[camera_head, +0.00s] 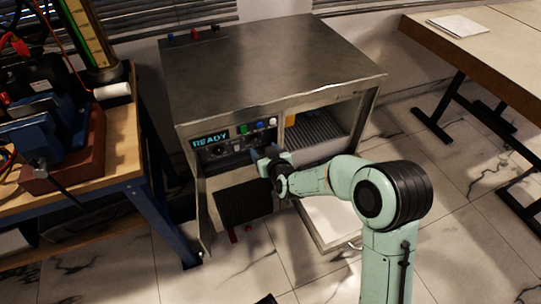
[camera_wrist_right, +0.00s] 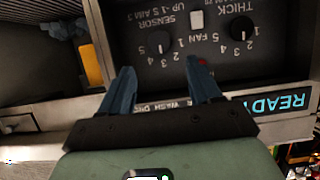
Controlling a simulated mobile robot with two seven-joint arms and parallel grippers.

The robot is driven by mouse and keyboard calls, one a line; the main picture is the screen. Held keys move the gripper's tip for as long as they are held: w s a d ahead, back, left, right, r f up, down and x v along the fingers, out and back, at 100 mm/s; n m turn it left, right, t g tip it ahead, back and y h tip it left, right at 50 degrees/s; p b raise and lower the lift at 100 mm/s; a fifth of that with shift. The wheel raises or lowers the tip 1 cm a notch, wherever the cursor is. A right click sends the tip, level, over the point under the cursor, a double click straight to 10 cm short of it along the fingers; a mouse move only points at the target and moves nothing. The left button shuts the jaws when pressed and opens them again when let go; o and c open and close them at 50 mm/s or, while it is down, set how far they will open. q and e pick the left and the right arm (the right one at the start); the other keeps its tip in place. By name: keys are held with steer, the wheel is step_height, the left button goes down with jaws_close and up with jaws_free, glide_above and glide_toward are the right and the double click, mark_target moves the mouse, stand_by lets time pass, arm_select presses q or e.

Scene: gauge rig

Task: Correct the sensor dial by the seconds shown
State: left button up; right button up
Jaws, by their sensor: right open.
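The sensor dial (camera_wrist_right: 159,42) is a black round knob on the dark panel, under an upside-down "SENSOR" label in the right wrist view. Small numbers ring it; I cannot tell its exact setting. Lettering beside it seems to read "UP -1 S". My right gripper (camera_wrist_right: 163,76) is open and empty, its two blue fingers pointing at the panel, with the sensor dial beyond the gap between their tips. In the head view, my right gripper (camera_head: 267,157) is at the panel front and hides part of it. My left gripper is in neither view.
A second black dial (camera_wrist_right: 241,27) is labelled "THICK". A "READY" display (camera_head: 211,139) and coloured buttons (camera_head: 243,129) sit on the metal cabinet (camera_head: 262,62). An open bay with a yellow part (camera_head: 290,120) is right of the panel. A cluttered workbench (camera_head: 125,150) stands left.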

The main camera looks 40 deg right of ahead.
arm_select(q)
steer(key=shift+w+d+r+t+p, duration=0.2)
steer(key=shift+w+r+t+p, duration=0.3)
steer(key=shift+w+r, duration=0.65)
arm_select(e)
steer(key=v, duration=0.5)
steer(key=shift+s+a, duration=0.1)
steer(key=shift+s, duration=0.05)
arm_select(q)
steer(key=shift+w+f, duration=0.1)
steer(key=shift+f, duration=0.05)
